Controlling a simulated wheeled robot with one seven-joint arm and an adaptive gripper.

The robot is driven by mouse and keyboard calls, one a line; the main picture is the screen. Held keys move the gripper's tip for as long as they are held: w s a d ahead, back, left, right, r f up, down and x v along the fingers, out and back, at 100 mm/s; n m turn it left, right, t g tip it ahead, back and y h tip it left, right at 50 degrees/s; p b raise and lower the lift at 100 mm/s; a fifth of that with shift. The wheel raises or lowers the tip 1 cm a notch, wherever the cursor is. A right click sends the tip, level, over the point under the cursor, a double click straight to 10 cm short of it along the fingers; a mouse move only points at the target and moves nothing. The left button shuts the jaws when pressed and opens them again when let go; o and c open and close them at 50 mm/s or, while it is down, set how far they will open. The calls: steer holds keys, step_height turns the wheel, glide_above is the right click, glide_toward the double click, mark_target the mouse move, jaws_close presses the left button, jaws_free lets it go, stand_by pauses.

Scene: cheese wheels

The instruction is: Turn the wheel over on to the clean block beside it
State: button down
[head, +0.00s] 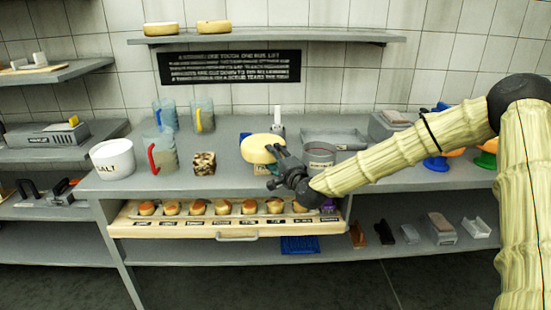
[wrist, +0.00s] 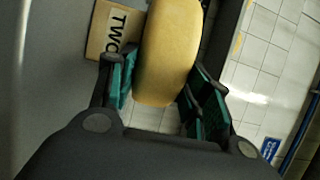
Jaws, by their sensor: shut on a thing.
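The yellow cheese wheel (head: 258,148) is above the middle of the bench, tilted, with its pale face toward the head camera. In the wrist view the wheel (wrist: 168,45) stands on edge between the teal finger pads. My gripper (head: 283,160) is shut on the wheel from its near right side; it also shows in the wrist view (wrist: 158,76). A tan block marked "TWO" (wrist: 105,38) lies beside the wheel in the wrist view. In the head view the wheel and gripper mostly hide what is beneath, and I cannot tell which block is clean.
A grey round pot (head: 319,156) and a grey tray (head: 335,138) stand right of the wheel. An open drawer (head: 190,228) with small round pieces juts out in front.

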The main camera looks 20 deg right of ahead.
steer(key=c, duration=0.6)
jaws_free()
steer(key=shift+r, duration=0.15)
steer(key=shift+f, duration=0.25)
steer(key=s+d, duration=0.2)
steer(key=s, duration=1)
steer(key=s+a+f+n+g+p, duration=0.1)
steer(key=s+a+f+n+g, duration=0.3)
steer(key=f, duration=0.5)
steer(key=s+a+f+n+g+y+p, duration=0.1)
steer(key=s+a+f+g, duration=0.15)
steer(key=s+f, duration=0.55)
steer(key=s+a+f+n+g+p, duration=0.1)
steer(key=s+a+f+n+g, duration=0.25)
steer(key=f, duration=0.65)
steer(key=s+d+f+n+g+h, duration=0.1)
steer(key=s+f, duration=0.3)
steer(key=s, duration=0.6)
steer(key=s+d+f+n+g+h+p, duration=0.1)
steer(key=s+f+n+g, duration=0.3)
steer(key=s, duration=0.6)
steer(key=s+d+f+n+g+h+p, duration=0.1)
steer(key=s+f, duration=0.4)
steer(key=s, duration=0.5)
steer(key=shift+s+f+n+g+h, duration=0.1)
steer(key=shift+n+g+h, duration=0.2)
steer(key=shift+n+g, duration=0.6)
